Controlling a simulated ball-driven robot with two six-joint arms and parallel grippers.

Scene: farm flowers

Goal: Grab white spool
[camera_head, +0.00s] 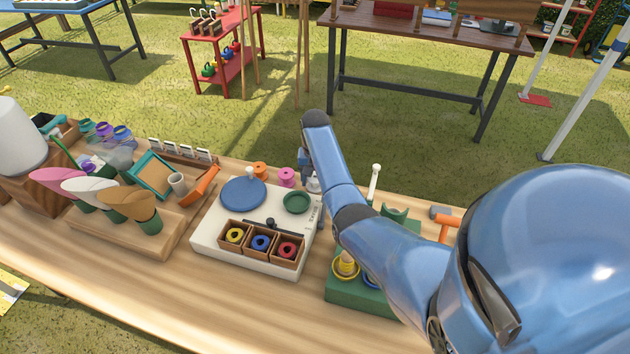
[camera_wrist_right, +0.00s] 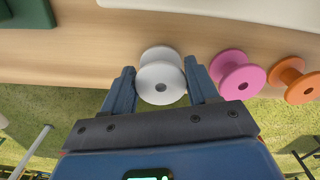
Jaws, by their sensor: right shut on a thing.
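The white spool (camera_wrist_right: 160,82) stands near the edge of the wooden table, between the two fingers of my right gripper (camera_wrist_right: 162,88) in the right wrist view. The gripper is shut on it, one finger at each side. In the head view the white spool (camera_head: 313,185) shows only in part beside the white board, below my right gripper (camera_head: 306,165), and my right arm hides much around it. My left gripper is not in view.
A pink spool (camera_wrist_right: 238,75) stands close beside the gripper, with an orange spool (camera_wrist_right: 296,80) further along. A white board (camera_head: 207,240) with a blue disc (camera_head: 243,193) is beside them. A green tray (camera_head: 350,293) stands at the right.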

